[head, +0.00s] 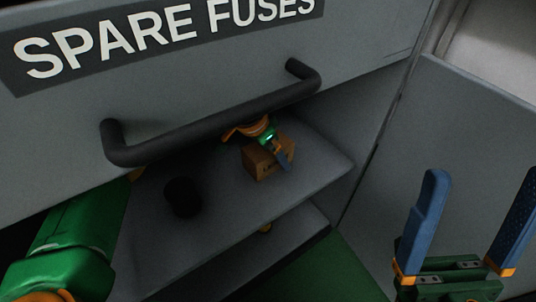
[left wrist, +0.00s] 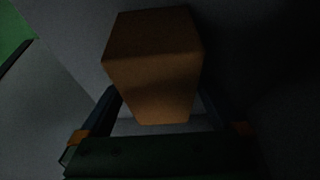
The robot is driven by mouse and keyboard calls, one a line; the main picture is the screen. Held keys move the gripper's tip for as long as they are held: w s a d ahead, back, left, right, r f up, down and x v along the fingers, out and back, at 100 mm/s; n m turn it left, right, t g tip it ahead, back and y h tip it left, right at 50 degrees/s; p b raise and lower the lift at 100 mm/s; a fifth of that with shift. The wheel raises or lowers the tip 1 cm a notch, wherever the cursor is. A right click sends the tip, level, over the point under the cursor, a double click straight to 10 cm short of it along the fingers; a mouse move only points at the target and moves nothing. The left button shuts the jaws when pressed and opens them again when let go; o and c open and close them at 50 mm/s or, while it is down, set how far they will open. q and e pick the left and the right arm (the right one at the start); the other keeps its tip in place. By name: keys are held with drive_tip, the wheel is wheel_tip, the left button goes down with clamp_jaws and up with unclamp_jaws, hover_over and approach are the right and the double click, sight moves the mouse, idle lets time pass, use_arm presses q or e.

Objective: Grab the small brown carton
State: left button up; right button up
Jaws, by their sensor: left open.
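The small brown carton (head: 268,163) sits on a grey shelf under the drawer marked SPARE FUSES. In the left wrist view the carton (left wrist: 155,62) is large and close, with its lower end between the two fingers. The left gripper is open around the carton, and contact is too dark to tell. My right gripper (head: 484,195) is open and empty at the lower right, its blue fingers wide apart.
A black cylinder (head: 182,197) stands on the shelf (head: 222,207) left of the carton. The drawer's dark handle (head: 215,127) juts out above the shelf. A lower shelf (head: 290,235) lies beneath, and a grey panel (head: 425,130) stands on the right.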

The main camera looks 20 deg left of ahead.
use_arm(q)
drive_tip(key=shift+f, duration=0.2)
drive_tip(key=c, duration=1.5)
